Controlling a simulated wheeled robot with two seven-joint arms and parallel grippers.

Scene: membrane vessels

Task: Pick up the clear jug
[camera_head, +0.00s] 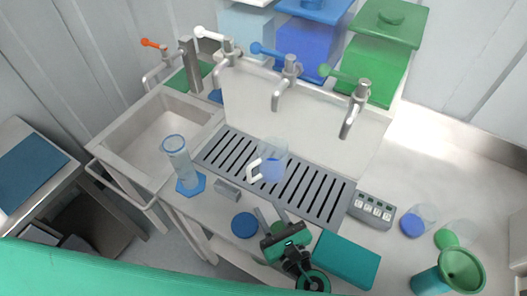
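The clear jug (274,150) stands upright on the slotted drain grate. It is see-through, with a white handle (253,169) on its left side and a blue patch low down, which may be its contents or base.
A clear cylinder (178,158) stands on a blue hexagonal base left of the grate (216,150). Several taps hang over the back, one above the jug (283,90). A blue disc (244,225), teal box (346,259) and switch box (373,209) lie near the gripper. The sink (150,133) is left.

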